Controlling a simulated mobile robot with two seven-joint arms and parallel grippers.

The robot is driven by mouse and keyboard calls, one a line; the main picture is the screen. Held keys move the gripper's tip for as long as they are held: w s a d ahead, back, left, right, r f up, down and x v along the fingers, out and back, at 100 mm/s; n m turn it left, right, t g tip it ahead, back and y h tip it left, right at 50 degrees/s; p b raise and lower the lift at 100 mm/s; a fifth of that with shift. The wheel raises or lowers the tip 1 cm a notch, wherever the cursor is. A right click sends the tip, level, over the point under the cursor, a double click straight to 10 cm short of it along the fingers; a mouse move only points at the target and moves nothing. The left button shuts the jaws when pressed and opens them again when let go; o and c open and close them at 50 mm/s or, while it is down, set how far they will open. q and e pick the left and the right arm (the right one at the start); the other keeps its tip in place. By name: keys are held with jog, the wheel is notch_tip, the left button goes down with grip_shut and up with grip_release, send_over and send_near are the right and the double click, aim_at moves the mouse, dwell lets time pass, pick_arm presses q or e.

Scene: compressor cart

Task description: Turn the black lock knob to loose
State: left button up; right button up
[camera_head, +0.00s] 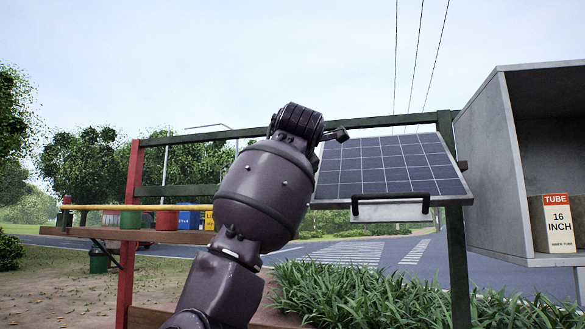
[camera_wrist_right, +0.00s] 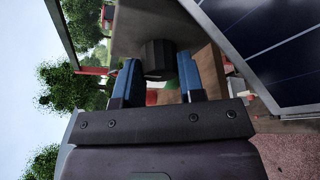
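The black lock knob (camera_wrist_right: 160,57) shows in the right wrist view as a dark, faceted knob against a flat brownish surface. My right gripper (camera_wrist_right: 158,68) is open. Its two blue fingers stand one on each side of the knob, near the fingertips. I cannot tell whether either finger touches the knob. In the head view one of my arms rises through the middle, and its gripper is hidden behind the wrist. The knob does not show in the head view. My left gripper is not in view.
A tilted solar panel (camera_head: 384,166) with a black handle is right of my arm, close to the right gripper. A grey open box (camera_head: 499,165) with a tube carton (camera_head: 559,223) stands farther right. A wooden shelf (camera_head: 150,236) with several coloured containers is at left.

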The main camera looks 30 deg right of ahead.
jog(key=shift+c, duration=1.2)
pick_arm(q)
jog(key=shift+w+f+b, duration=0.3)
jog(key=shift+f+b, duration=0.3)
jog(key=shift+b, duration=0.45)
pick_arm(e)
jog(key=n+g+h, duration=0.2)
jog(key=n, duration=0.3)
jog(key=n+g+h, duration=0.2)
jog(key=n+g, duration=0.1)
jog(key=n, duration=0.3)
jog(key=w+n+g+h, duration=0.1)
jog(key=n+g+h, duration=0.2)
jog(key=n, duration=0.2)
jog(key=shift+a+n, duration=0.35)
jog(key=shift+n, duration=0.05)
jog(key=o, duration=0.9)
jog(key=shift+s, duration=0.1)
